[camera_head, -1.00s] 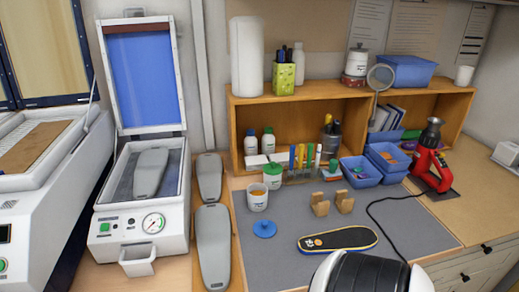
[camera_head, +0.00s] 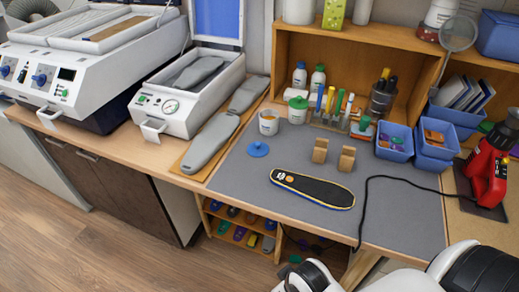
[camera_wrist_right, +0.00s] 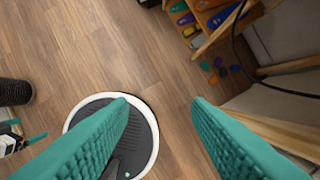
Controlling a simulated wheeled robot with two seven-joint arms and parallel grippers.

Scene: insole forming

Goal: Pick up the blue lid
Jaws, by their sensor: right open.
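The blue lid (camera_head: 258,149) is a small round disc with a knob on top. It lies on the grey mat (camera_head: 240,173) at the mat's left side, in front of an open white cup (camera_head: 268,122). My right gripper (camera_wrist_right: 160,112) shows in the right wrist view as two teal ribbed fingers spread wide, with nothing between them. It points at the floor, and the lid is not in that view. Parts of my own arm show at the lower right of the head view.
A black insole (camera_head: 312,189) lies right of the lid, with two wooden blocks (camera_head: 320,150) behind it. A black cable (camera_head: 372,190) crosses the mat's right side. Grey foot forms (camera_head: 211,143) lie left of the mat. Blue bins (camera_head: 394,141) stand behind. Open shelves (camera_head: 240,226) sit under the table.

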